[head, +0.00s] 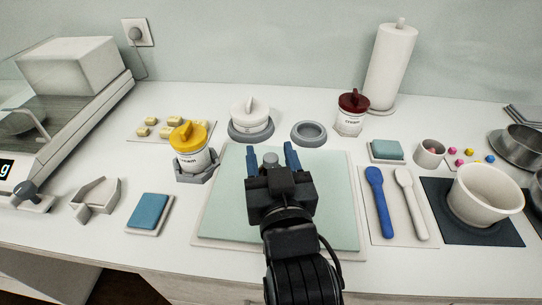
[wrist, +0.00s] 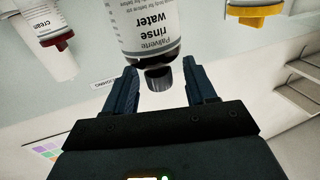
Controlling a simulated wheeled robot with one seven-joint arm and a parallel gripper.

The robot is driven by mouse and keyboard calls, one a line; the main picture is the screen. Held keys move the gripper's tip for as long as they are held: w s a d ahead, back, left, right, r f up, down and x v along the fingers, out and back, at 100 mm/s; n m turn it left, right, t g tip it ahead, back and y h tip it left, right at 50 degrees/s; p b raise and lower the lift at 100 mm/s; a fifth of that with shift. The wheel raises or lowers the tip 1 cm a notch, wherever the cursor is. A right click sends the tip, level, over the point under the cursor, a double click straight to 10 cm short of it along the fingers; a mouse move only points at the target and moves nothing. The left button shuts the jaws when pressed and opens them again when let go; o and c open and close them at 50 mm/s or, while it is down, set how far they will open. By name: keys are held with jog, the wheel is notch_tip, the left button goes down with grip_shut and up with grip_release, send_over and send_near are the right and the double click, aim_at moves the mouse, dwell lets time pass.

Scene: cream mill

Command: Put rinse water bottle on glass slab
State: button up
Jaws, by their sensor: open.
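The rinse water bottle (wrist: 152,32) shows upside down in the wrist view, with a white label and a dark cap. Its cap (head: 270,160) shows grey in the head view, over the pale green glass slab (head: 225,215). The bottle's body is hidden behind my gripper there, and its base is out of the wrist view. It appears to stand upright on the slab, but I cannot see the contact. My gripper (head: 271,163) is open. Its blue fingers (wrist: 161,70) are on either side of the cap, with visible gaps.
A yellow-lidded jar (head: 193,155) in a grey holder stands left of the slab. A white-lidded jar (head: 251,118), an empty grey ring (head: 309,141) and a maroon-lidded jar (head: 350,120) are behind. Blue and white spatulas (head: 376,205) lie to the right.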

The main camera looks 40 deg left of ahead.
jog(key=shift+r, duration=0.2)
jog(key=b+v, duration=0.1)
jog(key=v, duration=1.1)
jog(key=shift+s+f, duration=0.1)
jog(key=s+d+f+m+t+h, duration=0.1)
jog(key=s+d+f+h, duration=0.15)
jog(key=d, duration=0.55)
jog(key=s+d+f+m+t+h, duration=0.15)
jog(key=d+f, duration=0.25)
jog(key=d, duration=0.4)
jog(key=s+d+f+m+h, duration=0.2)
jog(key=d+f+h, duration=0.1)
jog(key=d, duration=0.4)
jog(key=s+d+r+m+h, duration=0.2)
jog(key=s+d+m+h, duration=0.3)
jog(key=s+d, duration=0.7)
jog(key=s+h, duration=0.1)
jog(key=s, duration=0.2)
